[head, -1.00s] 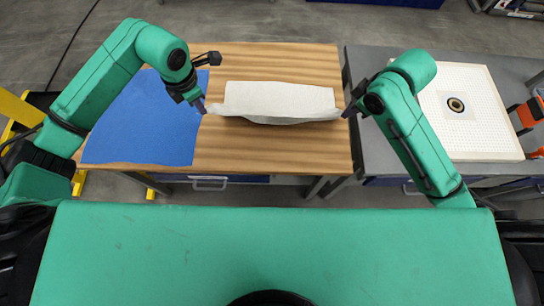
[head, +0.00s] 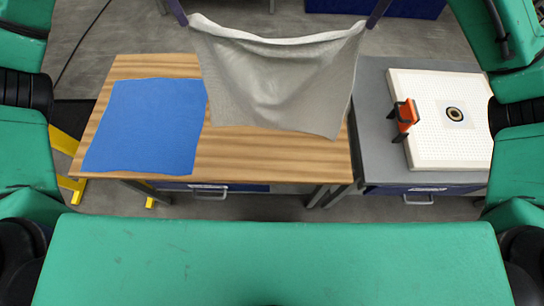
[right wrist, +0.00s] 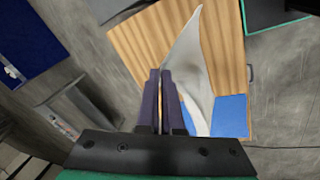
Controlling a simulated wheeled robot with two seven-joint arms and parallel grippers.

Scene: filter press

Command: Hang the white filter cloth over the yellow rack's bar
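The white filter cloth (head: 275,85) hangs stretched between my two grippers, raised in front of and above the wooden table in the head view. Its middle sags and its lower edge hangs free. My left gripper (head: 180,18) holds its upper left corner; only the fingertips show at the top edge. My right gripper (head: 374,18) is at its upper right corner. In the right wrist view its fingers (right wrist: 165,78) are closed together, with the cloth (right wrist: 190,55) running off beside them. Yellow parts of the rack (head: 66,142) show left of the table; its bar is not visible.
A blue cloth (head: 145,125) lies flat on the left of the wooden table (head: 240,160). On the grey bench (head: 370,110) to the right lies a white perforated plate (head: 430,150) with a dark-ringed hole and an orange clamp (head: 405,115) at its left edge.

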